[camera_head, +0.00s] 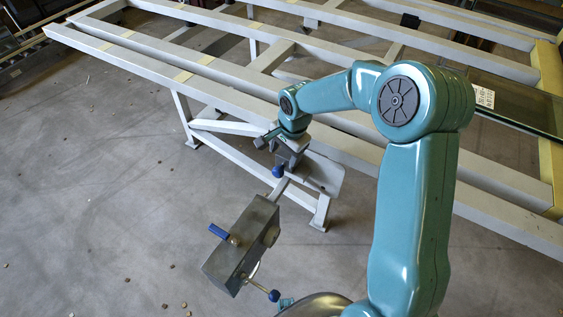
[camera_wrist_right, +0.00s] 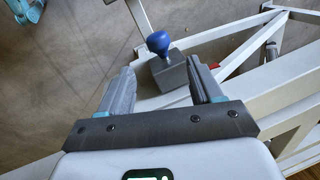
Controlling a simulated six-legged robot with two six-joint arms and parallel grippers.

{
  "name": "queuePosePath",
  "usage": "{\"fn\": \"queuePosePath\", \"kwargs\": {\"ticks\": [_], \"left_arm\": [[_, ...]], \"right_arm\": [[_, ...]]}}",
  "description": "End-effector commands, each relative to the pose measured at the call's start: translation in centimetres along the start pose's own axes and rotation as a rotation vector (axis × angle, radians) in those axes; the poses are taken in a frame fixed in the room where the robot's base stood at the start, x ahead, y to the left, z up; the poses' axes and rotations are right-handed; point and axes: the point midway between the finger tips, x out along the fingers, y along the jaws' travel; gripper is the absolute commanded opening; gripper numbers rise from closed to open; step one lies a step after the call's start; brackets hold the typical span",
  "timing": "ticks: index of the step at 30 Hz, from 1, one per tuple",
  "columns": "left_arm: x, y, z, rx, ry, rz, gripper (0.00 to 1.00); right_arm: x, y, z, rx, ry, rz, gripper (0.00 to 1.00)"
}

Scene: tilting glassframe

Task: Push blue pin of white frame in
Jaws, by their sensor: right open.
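The white frame (camera_head: 190,80) is a large, light grey-white beam structure across the back of the head view. Its blue pin (camera_head: 278,171) has a round blue knob and sits low by the frame's leg and a plate. In the right wrist view the blue pin (camera_wrist_right: 158,42) stands on a dark grey block (camera_wrist_right: 172,73). My right gripper (camera_head: 288,150) is just above the pin in the head view. In the wrist view my right gripper (camera_wrist_right: 160,68) is open, with a finger on each side of the block and nothing held. I cannot see my left gripper.
A grey metal box (camera_head: 238,245) with a blue handle and a blue-knobbed lever stands in front of the frame. A frame leg (camera_head: 321,212) is close to the right of the pin. The concrete floor (camera_head: 90,190) at left is mostly clear, with small debris.

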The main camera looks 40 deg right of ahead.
Motion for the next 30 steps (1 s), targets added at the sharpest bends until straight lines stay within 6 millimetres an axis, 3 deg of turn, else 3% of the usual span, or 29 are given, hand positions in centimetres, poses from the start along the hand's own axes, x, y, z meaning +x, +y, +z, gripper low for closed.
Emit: {"fn": "queuePosePath", "kwargs": {"ticks": [1, 6, 12, 30], "left_arm": [[-0.2, 0.1, 0.0, 0.0, 0.0, 0.0, 0.6], [-0.5, 0.2, 0.0, 0.0, 0.0, 0.0, 0.6], [-0.6, 0.2, 0.0, 0.0, 0.0, 0.0, 0.6], [-0.6, 0.2, 0.0, 0.0, 0.0, 0.0, 0.6]], "right_arm": [[-1.6, -0.1, 0.0, -0.001, 0.003, -0.005, 0.64], [-5.5, -0.1, 0.0, 0.0, 0.003, -0.005, 0.64], [-8.1, 0.0, 0.0, -0.001, 0.002, -0.001, 0.64], [-8.6, 0.0, 0.0, -0.001, 0.001, 0.0, 0.64]]}}
